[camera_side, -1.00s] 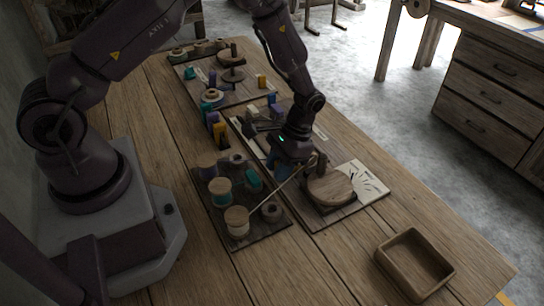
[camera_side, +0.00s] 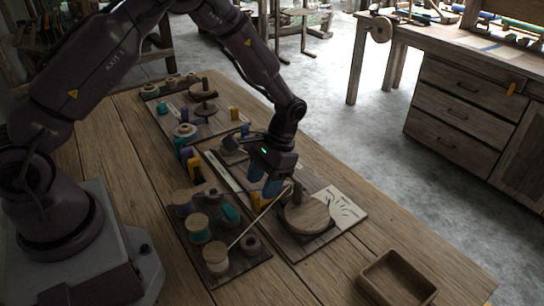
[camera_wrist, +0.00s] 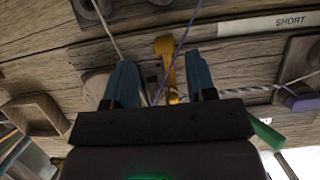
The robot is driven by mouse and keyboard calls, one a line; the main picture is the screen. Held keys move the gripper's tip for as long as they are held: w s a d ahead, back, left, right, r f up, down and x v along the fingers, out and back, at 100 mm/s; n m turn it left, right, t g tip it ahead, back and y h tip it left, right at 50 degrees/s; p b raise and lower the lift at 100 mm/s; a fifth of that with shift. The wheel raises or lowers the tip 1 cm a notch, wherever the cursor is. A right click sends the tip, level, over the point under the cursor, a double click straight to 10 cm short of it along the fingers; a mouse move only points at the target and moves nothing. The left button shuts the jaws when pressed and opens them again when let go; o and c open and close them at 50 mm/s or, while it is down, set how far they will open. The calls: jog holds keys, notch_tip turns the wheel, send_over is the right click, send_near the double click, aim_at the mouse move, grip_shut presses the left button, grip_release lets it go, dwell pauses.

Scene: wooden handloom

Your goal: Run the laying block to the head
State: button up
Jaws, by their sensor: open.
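My gripper (camera_side: 266,186) hangs above the middle board, with its two blue fingers pointing down. In the wrist view, the fingers of my gripper (camera_wrist: 160,62) are apart. A yellow piece (camera_wrist: 168,68) shows between and beyond them, with cords passing by it; no finger clearly touches it. The yellow piece (camera_side: 260,201) also shows below the fingers in the side view, partly hidden. I cannot tell for sure whether it is the laying block. A round wooden disc (camera_side: 307,217) sits at the board's near end, beside a pale panel with dark curved marks (camera_side: 342,208).
A pale cord (camera_side: 255,222) runs slantwise from a spool (camera_side: 216,258) towards the disc. Several spools stand on the left board (camera_side: 245,266). An empty wooden tray (camera_side: 396,278) lies at front right. A "SHORT" label (camera_wrist: 285,22) and purple piece (camera_wrist: 302,102) show in the wrist view.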

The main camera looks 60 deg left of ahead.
aim_at(274, 200)
jog(key=v, duration=0.8)
jog(key=s+a+r+t, duration=0.1)
jog(key=s+r+t, duration=0.9)
jog(key=s+r, duration=1)
jog(key=shift+r, duration=0.3)
